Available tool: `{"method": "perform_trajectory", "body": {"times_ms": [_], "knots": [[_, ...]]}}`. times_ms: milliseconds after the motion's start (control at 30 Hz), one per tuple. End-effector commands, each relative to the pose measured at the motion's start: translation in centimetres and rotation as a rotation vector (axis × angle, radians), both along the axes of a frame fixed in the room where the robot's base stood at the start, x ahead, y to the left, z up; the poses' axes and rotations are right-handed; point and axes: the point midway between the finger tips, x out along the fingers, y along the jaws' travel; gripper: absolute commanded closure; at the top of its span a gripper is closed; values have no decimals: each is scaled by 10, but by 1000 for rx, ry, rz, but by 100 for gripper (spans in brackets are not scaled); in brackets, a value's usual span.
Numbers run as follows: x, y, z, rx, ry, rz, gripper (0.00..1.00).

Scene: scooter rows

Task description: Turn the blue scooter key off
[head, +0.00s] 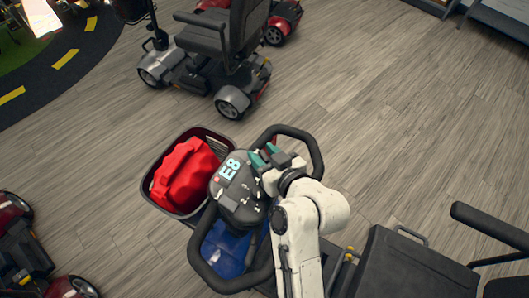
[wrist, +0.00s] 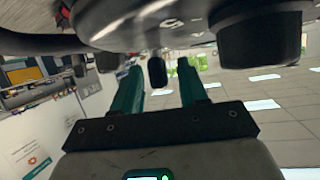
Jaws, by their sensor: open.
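The blue scooter (head: 224,247) stands at the lower middle of the head view. Its dark console (head: 238,190) is marked E8 and has a looped black handlebar around it. My gripper (head: 265,155) is at the console's upper right edge, its teal fingers pointing at the console. In the wrist view the two teal fingers are apart, and a small dark upright piece (wrist: 157,72) shows between them below the console's underside. It may be the key; I cannot tell for sure, nor whether a finger touches it. The key is not distinguishable in the head view.
A grey scooter (head: 222,50) stands behind, and a red one (head: 20,240) at the left. The scooter's black seat (head: 405,268) is lower right. Open wooden floor lies to the right.

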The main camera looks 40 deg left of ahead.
Motion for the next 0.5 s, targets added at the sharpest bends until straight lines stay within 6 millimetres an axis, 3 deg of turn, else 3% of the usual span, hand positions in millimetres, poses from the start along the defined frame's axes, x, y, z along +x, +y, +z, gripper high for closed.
{"method": "perform_trajectory", "body": {"times_ms": [200,500], "knots": [[0,0,0,0,0,0,57],[0,0,0,0,0,0,86]]}}
